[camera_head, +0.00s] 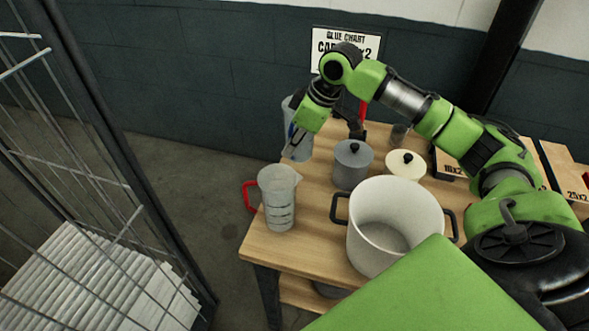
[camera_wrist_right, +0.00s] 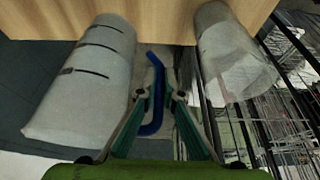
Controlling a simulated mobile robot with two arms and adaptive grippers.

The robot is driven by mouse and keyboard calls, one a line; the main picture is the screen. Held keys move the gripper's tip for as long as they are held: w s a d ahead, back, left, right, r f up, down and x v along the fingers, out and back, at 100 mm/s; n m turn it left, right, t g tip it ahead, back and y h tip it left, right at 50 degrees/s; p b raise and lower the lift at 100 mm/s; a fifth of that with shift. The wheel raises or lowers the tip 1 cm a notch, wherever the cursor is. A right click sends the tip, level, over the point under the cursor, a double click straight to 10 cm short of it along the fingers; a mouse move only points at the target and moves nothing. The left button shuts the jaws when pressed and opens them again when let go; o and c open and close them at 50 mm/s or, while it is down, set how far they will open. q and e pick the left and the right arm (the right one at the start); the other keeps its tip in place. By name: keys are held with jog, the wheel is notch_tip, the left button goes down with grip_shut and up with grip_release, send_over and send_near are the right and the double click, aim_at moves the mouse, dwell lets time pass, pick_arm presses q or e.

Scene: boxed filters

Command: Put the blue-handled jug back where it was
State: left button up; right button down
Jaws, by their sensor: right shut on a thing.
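The blue-handled jug (camera_head: 290,116) is a clear, pale jug at the table's back left edge, partly hidden by my right gripper (camera_head: 302,150). In the right wrist view the jug (camera_wrist_right: 85,80) lies across the left, with dark measuring marks. Its blue handle (camera_wrist_right: 157,75) runs between the fingers of my right gripper (camera_wrist_right: 158,100), which is shut on it. I cannot tell whether the jug's base touches the table. My left gripper is not in view.
A red-handled jug (camera_head: 278,200) stands at the table's left edge, nearer me. A grey lidded pot (camera_head: 352,164), a cream lidded pot (camera_head: 405,166) and a large open pot (camera_head: 392,225) stand on the wooden table (camera_head: 290,257). A wire cage (camera_head: 110,150) is at left.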

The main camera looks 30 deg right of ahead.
notch_tip(320, 180, down, 2)
jog(key=shift+s+f, duration=0.1)
jog(key=shift+f, duration=0.1)
jog(key=shift+f+p, duration=0.6)
jog(key=shift+f, duration=1.7)
jog(key=c, duration=2.2)
grip_release()
jog(key=shift+f, duration=0.15)
jog(key=b+v, duration=0.2)
jog(key=v, duration=1)
